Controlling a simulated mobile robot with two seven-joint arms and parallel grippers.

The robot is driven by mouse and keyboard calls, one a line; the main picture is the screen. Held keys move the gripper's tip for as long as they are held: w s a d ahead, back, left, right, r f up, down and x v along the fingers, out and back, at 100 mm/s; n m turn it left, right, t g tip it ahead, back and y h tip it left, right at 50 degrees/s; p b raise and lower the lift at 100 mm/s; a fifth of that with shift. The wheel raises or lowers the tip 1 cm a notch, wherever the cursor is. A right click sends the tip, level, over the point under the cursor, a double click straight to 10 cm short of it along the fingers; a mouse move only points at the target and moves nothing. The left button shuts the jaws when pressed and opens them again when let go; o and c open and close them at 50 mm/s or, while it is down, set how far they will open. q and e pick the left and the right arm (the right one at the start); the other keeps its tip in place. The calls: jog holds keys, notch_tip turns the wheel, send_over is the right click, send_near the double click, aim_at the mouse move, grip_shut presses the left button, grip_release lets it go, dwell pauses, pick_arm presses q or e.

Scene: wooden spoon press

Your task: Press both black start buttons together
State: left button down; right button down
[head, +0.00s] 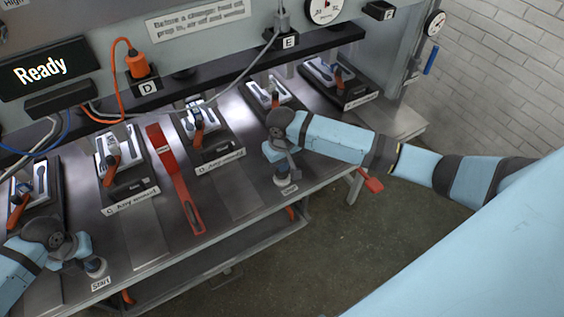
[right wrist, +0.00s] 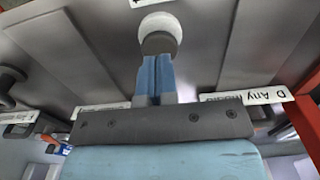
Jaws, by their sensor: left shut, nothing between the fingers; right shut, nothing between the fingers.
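The left start button (head: 96,267) sits at the table's front edge beside a "Start" label (head: 101,284). My left gripper (head: 86,259) is shut and empty, right over it; whether it touches the button cannot be told. The right start button (head: 287,181) stands farther right on the same edge. My right gripper (head: 291,172) is shut and empty, pointing down at it. In the right wrist view, the blue fingertips (right wrist: 157,62) of my right gripper are together right at the dark cap of that button (right wrist: 159,43), which has a white collar. Contact is unclear.
A display (head: 48,67) reads "Ready". Several black fixtures holding clamps stand along the metal table, including C (head: 133,187) and D (head: 222,150). A red long-handled bar (head: 178,185) lies between them. Floor is free in front of the table.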

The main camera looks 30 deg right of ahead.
pick_arm(q)
jog(key=shift+s+f, duration=0.1)
pick_arm(e)
jog(key=shift+f, duration=1.35)
dwell(0.6)
pick_arm(q)
jog(key=shift+r, duration=2.55)
pick_arm(e)
jog(key=shift+r, duration=2.55)
